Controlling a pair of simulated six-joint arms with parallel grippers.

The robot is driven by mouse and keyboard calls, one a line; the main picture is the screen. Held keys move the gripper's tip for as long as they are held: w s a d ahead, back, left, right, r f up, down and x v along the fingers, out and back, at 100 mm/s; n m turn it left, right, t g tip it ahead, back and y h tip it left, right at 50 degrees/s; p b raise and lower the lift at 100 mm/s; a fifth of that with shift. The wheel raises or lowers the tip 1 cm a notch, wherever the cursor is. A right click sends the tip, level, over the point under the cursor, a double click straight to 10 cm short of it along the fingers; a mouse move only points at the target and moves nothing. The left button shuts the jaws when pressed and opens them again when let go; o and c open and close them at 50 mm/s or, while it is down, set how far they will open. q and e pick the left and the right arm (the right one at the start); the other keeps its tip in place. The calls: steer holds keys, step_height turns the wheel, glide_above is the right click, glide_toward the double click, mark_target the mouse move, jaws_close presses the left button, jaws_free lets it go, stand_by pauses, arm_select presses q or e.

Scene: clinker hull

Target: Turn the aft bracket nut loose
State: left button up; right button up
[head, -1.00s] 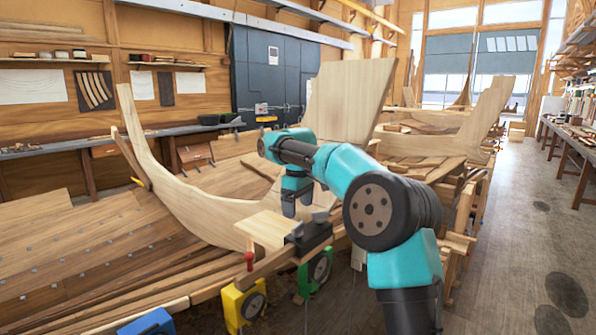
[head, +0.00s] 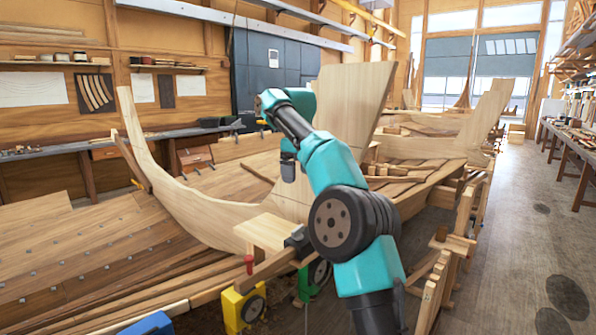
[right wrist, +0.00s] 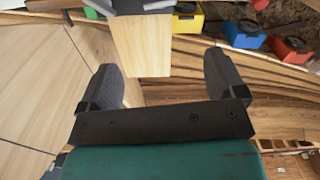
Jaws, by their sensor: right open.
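A dark bracket (head: 298,239) sits on the wooden beam beside a pale wood block (head: 264,232) in the head view, partly hidden by my right arm. In the right wrist view a dark and grey fitting (right wrist: 130,6), likely this bracket, is cut by the top edge above the pale block (right wrist: 140,42). I cannot make out a nut on it. My right gripper (head: 289,170) points down over the hull, above and beyond the bracket. In the right wrist view its two fingers (right wrist: 160,72) are wide apart and empty. My left gripper is not in view.
A yellow box (head: 240,308), a green box (head: 315,279) and a blue box (head: 150,324) hang along the hull's near side. The curved stem (head: 190,205) and a tall pale board (head: 350,100) rise around my arm.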

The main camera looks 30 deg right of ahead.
steer(key=shift+r, duration=0.15)
steer(key=shift+c, duration=1.4)
steer(key=shift+m, duration=0.8)
steer(key=shift+c, duration=1.4)
steer(key=m, duration=0.4)
steer(key=c, duration=0.4)
steer(key=m, duration=1.2)
steer(key=shift+f, duration=0.2)
